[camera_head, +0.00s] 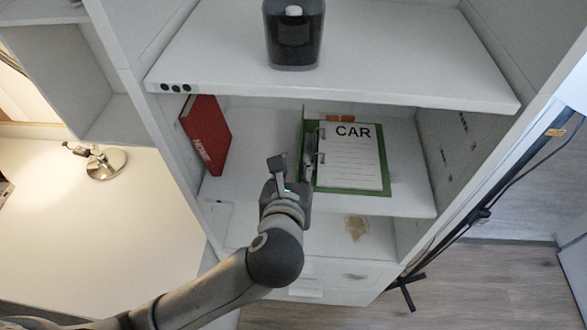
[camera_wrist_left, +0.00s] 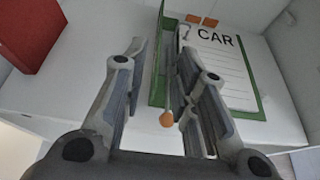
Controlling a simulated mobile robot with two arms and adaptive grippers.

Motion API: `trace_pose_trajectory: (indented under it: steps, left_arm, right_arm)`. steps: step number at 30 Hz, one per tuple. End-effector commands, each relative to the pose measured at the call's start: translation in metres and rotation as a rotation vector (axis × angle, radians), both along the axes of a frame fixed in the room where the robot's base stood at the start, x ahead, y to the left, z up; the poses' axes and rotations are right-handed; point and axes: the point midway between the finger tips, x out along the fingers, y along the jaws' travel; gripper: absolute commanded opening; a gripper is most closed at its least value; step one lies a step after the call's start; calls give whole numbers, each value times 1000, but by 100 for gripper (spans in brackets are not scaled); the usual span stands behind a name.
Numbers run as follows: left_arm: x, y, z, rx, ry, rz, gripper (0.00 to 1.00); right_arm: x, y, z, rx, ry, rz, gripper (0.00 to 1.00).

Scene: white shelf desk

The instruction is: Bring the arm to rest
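My left arm reaches up from the lower left in the head view. Its gripper (camera_head: 290,170) is at the front left edge of the green binder on the middle shelf. In the left wrist view the fingers (camera_wrist_left: 160,70) are apart, so the gripper is open. The binder (camera_head: 386,183) lies open with a white page marked "CAR", and its left cover stands up. In the wrist view the green cover (camera_wrist_left: 158,60) shows between the fingers; whether they touch it, I cannot tell. My right gripper is in neither view.
A red book (camera_head: 205,135) leans at the shelf's left side. A dark container (camera_head: 294,42) stands on the upper shelf (camera_head: 400,70). A shiny lamp base (camera_head: 106,164) stands on the desk at left. A black stand (camera_head: 480,215) is at right.

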Motion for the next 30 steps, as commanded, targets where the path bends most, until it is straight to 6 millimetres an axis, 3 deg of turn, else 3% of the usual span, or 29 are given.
trace_pose_trajectory:
  steps: [17, 23, 30]
  left_arm:
    - [-1, 2, -4, -38, 17, 19, 27]
    - [-13, 24, -33, -368, 152, 211, 27]
    - [-42, 62, -79, -888, 326, 611, 27]
  right_arm:
    - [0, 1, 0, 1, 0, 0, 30]
    - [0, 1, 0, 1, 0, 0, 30]
    - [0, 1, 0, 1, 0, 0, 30]
